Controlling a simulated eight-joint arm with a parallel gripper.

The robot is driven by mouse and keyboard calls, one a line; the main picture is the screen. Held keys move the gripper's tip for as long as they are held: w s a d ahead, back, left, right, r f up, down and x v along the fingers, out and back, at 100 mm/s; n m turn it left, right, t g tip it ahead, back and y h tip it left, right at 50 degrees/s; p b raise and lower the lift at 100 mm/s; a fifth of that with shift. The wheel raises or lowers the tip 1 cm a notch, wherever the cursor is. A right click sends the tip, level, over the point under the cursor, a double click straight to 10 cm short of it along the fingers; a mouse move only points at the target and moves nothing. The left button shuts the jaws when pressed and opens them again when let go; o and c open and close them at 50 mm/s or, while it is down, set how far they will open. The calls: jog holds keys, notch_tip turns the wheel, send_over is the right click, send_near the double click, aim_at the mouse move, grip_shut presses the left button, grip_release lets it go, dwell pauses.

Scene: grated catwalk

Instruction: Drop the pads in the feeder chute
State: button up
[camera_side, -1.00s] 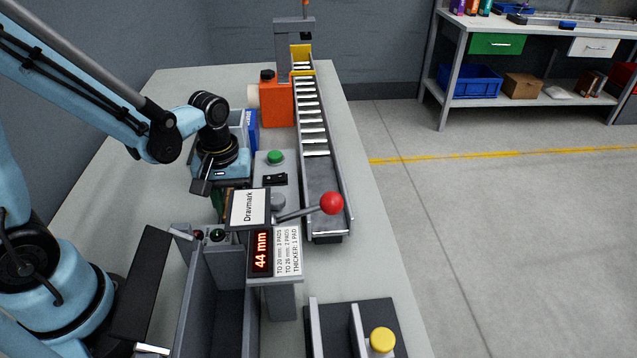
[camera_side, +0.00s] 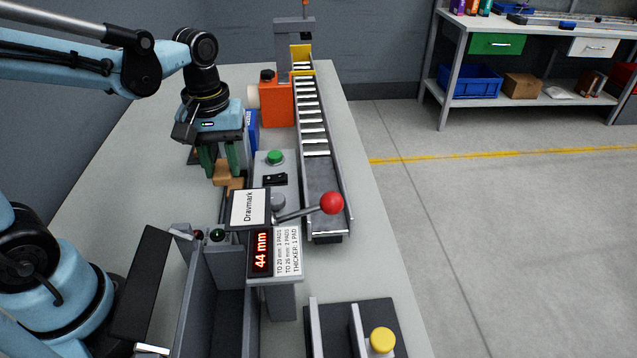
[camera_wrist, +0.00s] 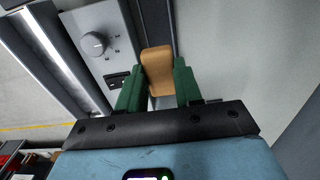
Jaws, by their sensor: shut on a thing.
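My gripper (camera_side: 220,171) has green fingers and is shut on a tan pad (camera_side: 222,173), held left of the grey control box. The pad also shows between the fingers in the wrist view (camera_wrist: 157,68). Another tan piece (camera_side: 237,185) shows just below, partly hidden by the sign. A display (camera_side: 262,251) reads 44 mm, beside a label (camera_side: 288,250) reading "TO 20 mm: 3 PADS, TO 26 mm: 2 PADS, THICKER: 1 PAD". A sloped grey channel with rollers (camera_side: 312,125) runs along the right of the bench; I cannot tell whether it is the feeder chute.
A red-knobbed lever (camera_side: 331,203) and the "Dravmark" sign (camera_side: 249,208) stand near the middle. A green button (camera_side: 275,157) is on the control box. An orange machine (camera_side: 277,103) stands behind. A deep grey trough (camera_side: 232,320) and a yellow button (camera_side: 382,340) are in front.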

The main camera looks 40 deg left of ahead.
aim_at(223, 169)
notch_tip(223, 169, up, 14)
jog(key=w+a, duration=1)
notch_tip(223, 169, down, 10)
dwell(0.6)
jog(key=shift+w+a, duration=0.1)
jog(key=shift+r, duration=0.1)
dwell(0.5)
jog(key=o, duration=1.6)
jog(key=shift+c, duration=0.2)
jog(key=shift+r, duration=0.1)
